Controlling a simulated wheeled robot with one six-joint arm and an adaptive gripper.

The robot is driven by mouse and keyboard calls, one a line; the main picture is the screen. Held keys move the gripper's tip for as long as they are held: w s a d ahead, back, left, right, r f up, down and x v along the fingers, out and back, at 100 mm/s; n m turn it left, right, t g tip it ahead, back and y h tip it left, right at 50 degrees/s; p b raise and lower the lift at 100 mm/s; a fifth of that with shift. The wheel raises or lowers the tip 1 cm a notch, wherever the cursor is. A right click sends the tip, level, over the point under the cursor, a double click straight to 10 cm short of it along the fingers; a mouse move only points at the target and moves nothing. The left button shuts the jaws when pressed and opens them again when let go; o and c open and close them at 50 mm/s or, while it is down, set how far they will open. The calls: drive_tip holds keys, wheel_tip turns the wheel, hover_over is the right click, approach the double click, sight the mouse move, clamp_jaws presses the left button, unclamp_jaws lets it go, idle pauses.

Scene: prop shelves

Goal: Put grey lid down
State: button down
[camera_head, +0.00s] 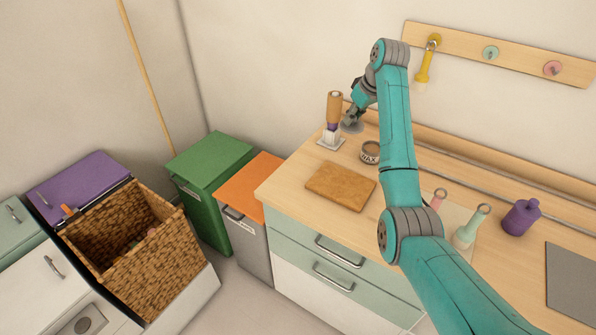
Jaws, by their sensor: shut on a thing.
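My gripper (351,117) is at the end of my teal arm, low over the back left part of the wooden counter. It is shut on the grey lid (352,127), a small round grey disc partly hidden by the fingers. I cannot tell whether the lid touches the counter. A round tin labelled WAX (370,158) stands just in front and to the right of the lid, apart from it. A brush with a wooden handle (334,106) stands close on the left of the gripper.
A brown board (341,186) lies near the counter's (290,187) front left edge. A wall rail with hooks (460,42) is behind. Bins and a wicker basket (150,265) are left.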

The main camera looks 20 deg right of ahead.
drive_tip(key=a+f, duration=0.3)
drive_tip(key=a, duration=1.6)
drive_tip(key=f, duration=0.5)
drive_tip(key=shift+s+a+f, duration=0.2)
drive_tip(key=shift+s+f, duration=0.2)
drive_tip(key=shift+f, duration=2.05)
drive_tip(key=c, duration=1)
unclamp_jaws()
drive_tip(key=shift+f, duration=0.1)
drive_tip(key=shift+c, duration=0.2)
drive_tip(key=v, duration=1.2)
